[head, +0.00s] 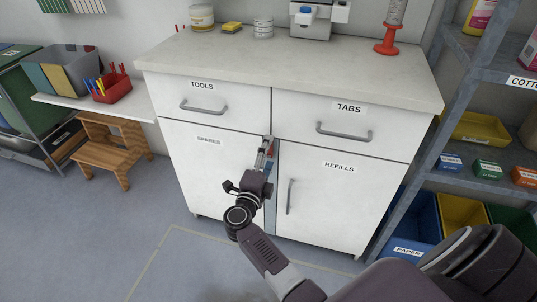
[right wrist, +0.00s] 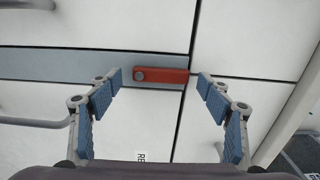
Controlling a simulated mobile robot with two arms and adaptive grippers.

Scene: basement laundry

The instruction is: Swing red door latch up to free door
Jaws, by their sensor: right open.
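The red latch (right wrist: 168,76) shows clearly in the right wrist view, with a round grey pivot at its left end. It lies along the blue-grey strip between the SPARES door (head: 210,175) and the REFILLS door (head: 330,200), its red end close to the gap under the drawers. My left gripper is not in view.
The REFILLS door has a vertical handle (head: 290,197). Drawers marked TOOLS (head: 202,98) and TABS (head: 345,122) are above, shut. A wooden step stool (head: 108,150) stands left, a shelf rack (head: 470,75) with bins right. Floor in front is clear.

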